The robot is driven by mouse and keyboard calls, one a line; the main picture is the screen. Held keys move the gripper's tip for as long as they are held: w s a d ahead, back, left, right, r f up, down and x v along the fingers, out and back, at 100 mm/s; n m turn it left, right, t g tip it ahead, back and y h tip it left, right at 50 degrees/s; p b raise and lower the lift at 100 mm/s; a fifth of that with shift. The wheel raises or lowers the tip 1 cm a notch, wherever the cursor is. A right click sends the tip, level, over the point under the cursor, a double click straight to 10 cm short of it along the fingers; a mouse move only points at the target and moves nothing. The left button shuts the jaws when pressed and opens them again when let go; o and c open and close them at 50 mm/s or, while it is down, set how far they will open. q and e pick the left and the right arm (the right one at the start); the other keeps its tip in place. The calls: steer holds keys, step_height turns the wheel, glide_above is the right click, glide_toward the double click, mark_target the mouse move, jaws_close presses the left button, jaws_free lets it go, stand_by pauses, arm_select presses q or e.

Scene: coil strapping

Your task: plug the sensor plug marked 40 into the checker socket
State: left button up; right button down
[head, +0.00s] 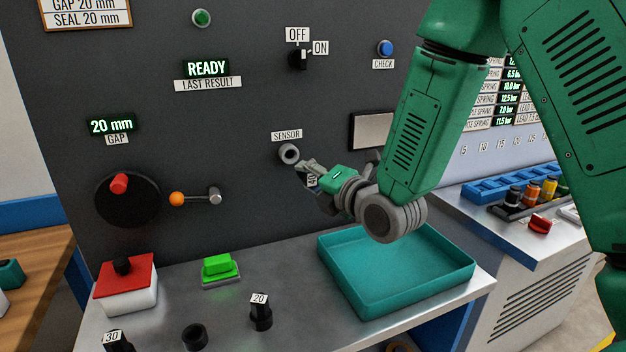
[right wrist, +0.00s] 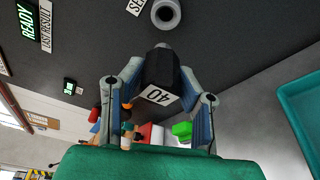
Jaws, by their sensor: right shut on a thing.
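My right gripper (head: 306,172) is shut on a black plug in front of the dark checker panel. In the right wrist view the plug (right wrist: 158,72) sits between the two fingers (right wrist: 160,85), and its white label reads 40. Its grey tip points toward the checker socket (head: 289,154), a grey ring under the SENSOR label. The socket also shows in the right wrist view (right wrist: 166,14), a little beyond the tip, with a gap between them. In the head view the gripper mostly hides the plug. My left gripper is not in view.
Plugs marked 20 (head: 261,312) and 30 (head: 118,342) stand on the metal bench. A teal tray (head: 447,279) lies below my right arm. A red-topped box (head: 126,287), a green block (head: 218,268) and an orange-knobbed lever (head: 177,199) are at left.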

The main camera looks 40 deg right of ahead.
mark_target(285, 157)
stand_by(0.3)
steer(key=shift+w+d, duration=0.3)
steer(key=shift+w, duration=0.25)
steer(key=shift+w+d, duration=0.25)
steer(key=shift+w, duration=0.9)
steer(key=shift+w+d, duration=0.2)
steer(key=shift+w, duration=0.95)
steer(key=shift+w+d+b, duration=0.15)
steer(key=shift+w+d, duration=0.05)
steer(key=shift+w, duration=0.55)
steer(key=shift+w+d+b, duration=0.15)
steer(key=shift+w, duration=0.6)
steer(key=c, duration=1.1)
jaws_free()
